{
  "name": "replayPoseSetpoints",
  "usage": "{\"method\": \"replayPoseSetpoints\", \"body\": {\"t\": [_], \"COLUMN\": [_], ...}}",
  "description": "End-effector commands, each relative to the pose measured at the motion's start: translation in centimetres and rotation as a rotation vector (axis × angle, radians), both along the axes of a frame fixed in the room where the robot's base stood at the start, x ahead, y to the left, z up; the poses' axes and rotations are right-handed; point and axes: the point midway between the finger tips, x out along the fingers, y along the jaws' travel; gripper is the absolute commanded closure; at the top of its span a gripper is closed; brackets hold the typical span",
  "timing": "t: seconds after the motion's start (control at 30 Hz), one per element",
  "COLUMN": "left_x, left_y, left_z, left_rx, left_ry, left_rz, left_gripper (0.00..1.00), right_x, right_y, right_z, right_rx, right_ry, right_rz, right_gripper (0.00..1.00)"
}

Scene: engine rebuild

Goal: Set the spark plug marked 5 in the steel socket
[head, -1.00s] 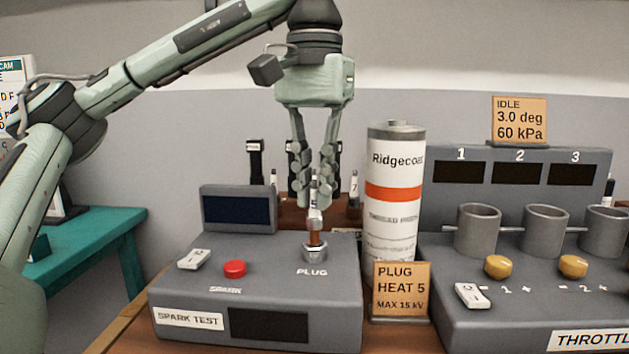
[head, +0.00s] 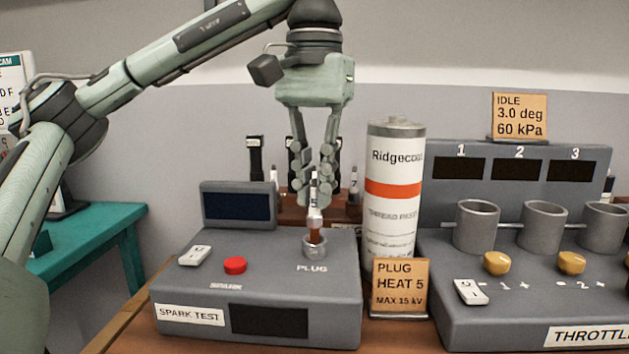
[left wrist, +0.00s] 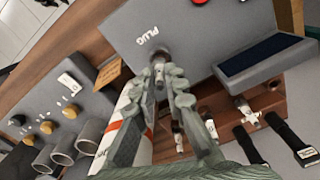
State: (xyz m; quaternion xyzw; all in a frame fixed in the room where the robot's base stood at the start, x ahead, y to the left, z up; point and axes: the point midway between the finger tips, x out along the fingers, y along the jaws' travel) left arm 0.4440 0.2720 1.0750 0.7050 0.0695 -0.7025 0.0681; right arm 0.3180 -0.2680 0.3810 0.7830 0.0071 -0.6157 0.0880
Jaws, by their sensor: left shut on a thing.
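The spark plug (head: 313,192), with a white body, metal hex and reddish-brown lower part, stands nearly upright over the steel socket (head: 314,247). Its lower end is at the socket's mouth, and how deep it sits I cannot tell. The mark on it is too blurred to read now. My left gripper (head: 317,185) points down and is shut on the plug. The left wrist view shows the same gripper (left wrist: 170,92) over the socket beside the PLUG label. My right gripper is in neither view.
The socket is on the grey spark test box (head: 180,292), with a red button (head: 235,265). A Ridgecoat can (head: 395,225) and a PLUG HEAT 5 card (head: 400,285) stand close on the right. Other plugs are in a wooden rack (left wrist: 218,108) behind. The throttle unit (head: 470,318) is further right.

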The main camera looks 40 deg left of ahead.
Motion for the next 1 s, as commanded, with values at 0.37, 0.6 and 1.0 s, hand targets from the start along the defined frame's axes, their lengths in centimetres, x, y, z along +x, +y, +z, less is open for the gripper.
{"method": "replayPoseSetpoints", "body": {"t": [0.37, 0.6, 1.0], "left_x": [0.01, 0.02, 0.02], "left_y": [0.01, 0.03, 0.03], "left_z": [-0.22, -0.61, -0.63], "left_rx": [0.000, 0.000, 0.000], "left_ry": [0.000, -0.001, -0.001], "left_rz": [0.000, 0.000, 0.000], "left_gripper": [1.00, 1.00, 0.68], "right_x": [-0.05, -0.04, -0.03], "right_y": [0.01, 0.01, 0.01], "right_z": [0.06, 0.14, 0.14], "right_rx": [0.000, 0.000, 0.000], "right_ry": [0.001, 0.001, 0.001], "right_rz": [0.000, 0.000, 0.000], "right_gripper": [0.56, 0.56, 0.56]}}
